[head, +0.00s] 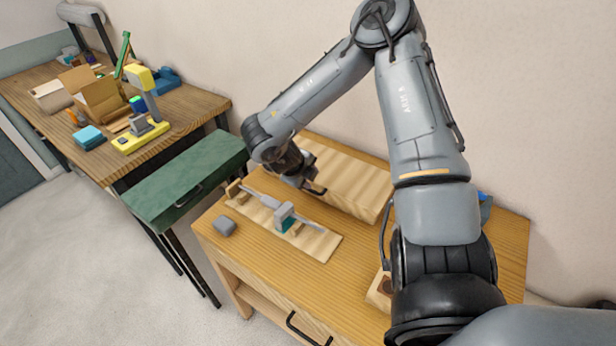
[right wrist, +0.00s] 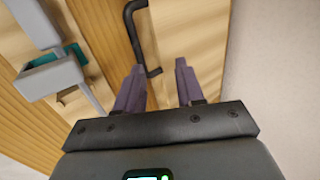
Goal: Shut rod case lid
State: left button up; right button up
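The wooden rod case (head: 355,180) stands at the back of the wooden table, partly hidden behind my right arm. A dark bar handle (head: 316,191) is on its near side; the handle also shows in the right wrist view (right wrist: 137,35). I cannot tell how far the lid is open. My right gripper (head: 303,184) is at the handle's left end in the head view. In the right wrist view its fingers (right wrist: 160,66) are apart, and the handle's lower end appears between them, nearer the left finger. I cannot tell whether they touch. My left gripper is out of view.
In front of the case, a wooden stand (head: 318,243) bears a grey rod-like piece with a grey and teal block (head: 284,216). A small grey block (head: 224,226) lies at the table's left. A green drawer unit (head: 185,180) and a cluttered workbench (head: 40,85) stand further left.

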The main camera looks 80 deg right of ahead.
jog(key=v, duration=1)
jog(key=shift+a+r, duration=0.2)
jog(key=shift+r, duration=0.1)
jog(key=shift+w, duration=0.1)
